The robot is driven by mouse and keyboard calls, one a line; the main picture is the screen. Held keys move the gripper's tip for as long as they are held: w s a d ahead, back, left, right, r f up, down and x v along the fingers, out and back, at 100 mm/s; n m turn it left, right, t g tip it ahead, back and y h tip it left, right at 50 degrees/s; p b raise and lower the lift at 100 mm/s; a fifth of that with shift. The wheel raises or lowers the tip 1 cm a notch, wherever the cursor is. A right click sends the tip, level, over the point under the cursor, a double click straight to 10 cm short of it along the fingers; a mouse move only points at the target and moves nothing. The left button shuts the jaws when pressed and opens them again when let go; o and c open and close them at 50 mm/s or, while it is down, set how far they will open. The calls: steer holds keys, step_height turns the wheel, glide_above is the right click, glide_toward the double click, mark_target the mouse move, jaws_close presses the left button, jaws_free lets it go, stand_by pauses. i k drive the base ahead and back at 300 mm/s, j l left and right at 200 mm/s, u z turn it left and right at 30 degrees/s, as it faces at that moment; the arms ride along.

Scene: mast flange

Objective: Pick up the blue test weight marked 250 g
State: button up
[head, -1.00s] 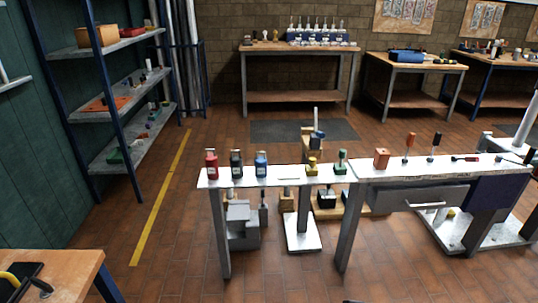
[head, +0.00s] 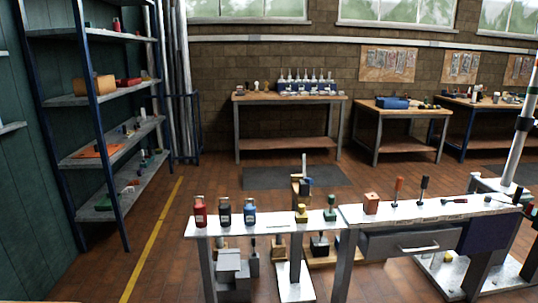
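My gripper is not in view.
A second bench (head: 430,212) adjoins on the right, with an orange-red block (head: 371,203) and upright tools. Shelves (head: 110,152) stand at left. Several workbenches (head: 290,99) line the back wall. Grey blocks (head: 232,268) sit under the near bench. Floor by the yellow line is clear.

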mark_target(250, 217)
steer(key=i+u, duration=0.1)
steer(key=i, duration=0.65)
steer(key=i+l+u, duration=0.15)
steer(key=i, duration=0.6)
